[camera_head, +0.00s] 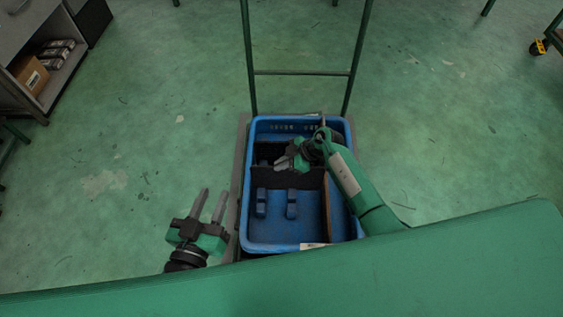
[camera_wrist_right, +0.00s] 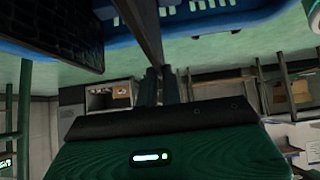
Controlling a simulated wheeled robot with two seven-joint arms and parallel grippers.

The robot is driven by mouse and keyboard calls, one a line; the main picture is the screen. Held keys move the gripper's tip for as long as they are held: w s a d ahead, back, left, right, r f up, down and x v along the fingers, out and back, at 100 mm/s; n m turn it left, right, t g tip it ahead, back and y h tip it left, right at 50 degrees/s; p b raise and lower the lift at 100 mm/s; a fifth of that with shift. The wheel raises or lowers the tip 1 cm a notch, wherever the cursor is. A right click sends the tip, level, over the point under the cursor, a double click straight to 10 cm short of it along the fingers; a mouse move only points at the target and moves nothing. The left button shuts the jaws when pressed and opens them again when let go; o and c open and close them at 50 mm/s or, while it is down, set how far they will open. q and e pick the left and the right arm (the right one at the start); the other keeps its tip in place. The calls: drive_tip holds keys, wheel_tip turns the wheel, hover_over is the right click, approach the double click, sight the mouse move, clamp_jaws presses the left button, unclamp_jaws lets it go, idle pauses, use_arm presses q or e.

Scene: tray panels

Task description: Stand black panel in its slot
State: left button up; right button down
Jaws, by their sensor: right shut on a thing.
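A blue tray (camera_head: 246,222) stands below my arms, with blue slot blocks (camera_head: 292,204) on its floor. A black panel (camera_head: 288,179) spans the tray's middle, under my right gripper (camera_head: 284,163). My right gripper is shut on a thin panel edge, which in the right wrist view (camera_wrist_right: 148,35) runs up from between the fingertips; it appears to be the black panel. Another dark textured panel (camera_wrist_right: 52,30) fills that view's upper left. Whether the held panel sits in a slot is hidden. My left gripper (camera_head: 212,204) is open and empty, left of the tray.
A brown strip (camera_head: 341,208) lies along the tray's right inner side. The tray rests on a cart with a tall green handle frame (camera_head: 302,72) behind it. A shelf with boxes (camera_head: 40,75) stands far left.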

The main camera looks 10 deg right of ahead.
drive_tip(key=shift+f+b, duration=0.55)
drive_tip(key=shift+f, duration=1.05)
drive_tip(key=c, duration=1.5)
unclamp_jaws()
drive_tip(key=p+v, duration=0.4)
drive_tip(key=v, duration=1)
drive_tip(key=shift+w+p, duration=0.1)
drive_tip(key=shift+p, duration=0.2)
drive_tip(key=shift+a, duration=0.1)
